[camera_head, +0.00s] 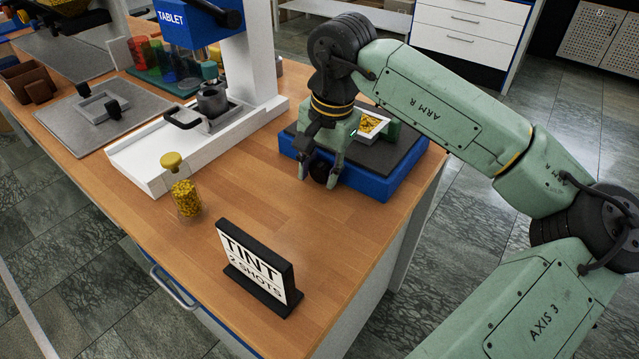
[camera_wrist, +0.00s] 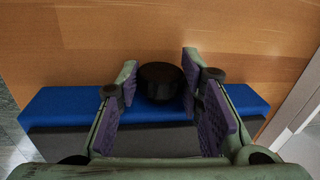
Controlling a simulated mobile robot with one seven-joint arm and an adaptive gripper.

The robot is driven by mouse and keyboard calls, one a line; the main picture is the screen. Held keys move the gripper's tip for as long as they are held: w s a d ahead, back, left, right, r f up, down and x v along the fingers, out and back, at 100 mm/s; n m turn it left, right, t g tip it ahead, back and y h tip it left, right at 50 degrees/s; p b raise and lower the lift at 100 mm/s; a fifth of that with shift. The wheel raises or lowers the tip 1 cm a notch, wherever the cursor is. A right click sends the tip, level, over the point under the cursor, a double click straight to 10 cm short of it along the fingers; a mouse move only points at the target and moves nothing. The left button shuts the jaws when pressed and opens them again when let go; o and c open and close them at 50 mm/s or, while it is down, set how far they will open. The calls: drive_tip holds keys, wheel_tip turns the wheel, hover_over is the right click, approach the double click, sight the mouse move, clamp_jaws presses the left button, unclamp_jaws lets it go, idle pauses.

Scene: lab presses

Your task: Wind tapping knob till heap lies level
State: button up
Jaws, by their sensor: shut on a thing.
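The tapping unit has a blue base (camera_head: 374,184) with a dark top and stands at the right end of the wooden bench. A yellow heap (camera_head: 370,124) lies in a small white tray (camera_head: 384,130) on it, partly hidden by my wrist; I cannot tell how level it is. The round black knob (camera_head: 320,172) is on the unit's front side. My gripper (camera_head: 318,177) points down at it, with its fingers shut on the knob's two sides. In the wrist view the knob (camera_wrist: 161,82) sits between the purple finger pads.
A black-and-white sign (camera_head: 258,268) reading TINT 2 SHOTS stands near the front edge. A stoppered jar of yellow pieces (camera_head: 186,198) stands left of it. A white press with a blue TABLET head (camera_head: 172,18) stands behind. Bare wood (camera_head: 270,190) lies between.

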drive_tip(key=shift+y+b, duration=0.3)
drive_tip(key=o, duration=1.1)
drive_tip(key=shift+o, duration=0.2)
drive_tip(key=v, duration=1.2)
drive_tip(key=shift+s, duration=0.3)
